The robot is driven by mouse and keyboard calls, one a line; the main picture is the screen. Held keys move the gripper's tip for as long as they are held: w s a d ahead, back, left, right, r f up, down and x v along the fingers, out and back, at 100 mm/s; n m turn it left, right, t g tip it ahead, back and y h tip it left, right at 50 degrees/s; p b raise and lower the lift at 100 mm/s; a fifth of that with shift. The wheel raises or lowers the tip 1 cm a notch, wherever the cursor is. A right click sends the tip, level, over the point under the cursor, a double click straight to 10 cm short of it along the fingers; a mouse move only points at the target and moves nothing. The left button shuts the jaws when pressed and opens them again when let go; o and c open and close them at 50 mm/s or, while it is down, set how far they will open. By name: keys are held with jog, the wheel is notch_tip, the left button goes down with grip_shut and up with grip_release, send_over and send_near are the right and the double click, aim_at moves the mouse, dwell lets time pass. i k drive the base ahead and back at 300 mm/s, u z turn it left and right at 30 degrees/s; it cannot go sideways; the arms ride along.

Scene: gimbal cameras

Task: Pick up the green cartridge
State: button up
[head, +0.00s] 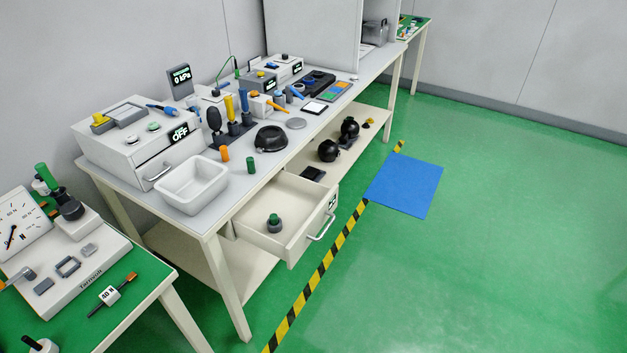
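A small green cylinder (251,166), which looks like the green cartridge, stands upright on the grey worktop (207,220) near its front edge. An orange cylinder (224,153) of similar size stands to its left and a little behind it. Another green-topped piece (273,219) with a dark grey base sits inside the open drawer (288,238) below; I cannot tell if it is also a cartridge. My gripper is not in view.
A white tub (192,186) stands left of the green cylinder, and a black round dish (270,139) lies to its right. The drawer sticks out in front of the bench. A green-topped table (140,284) is at the lower left. Open green floor lies at right.

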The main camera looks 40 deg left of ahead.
aim_at(273, 217)
jog(key=z, duration=0.05)
jog(key=k, duration=1)
jog(key=u, duration=1.6)
jog(key=i, duration=0.45)
jog(key=z, duration=0.05)
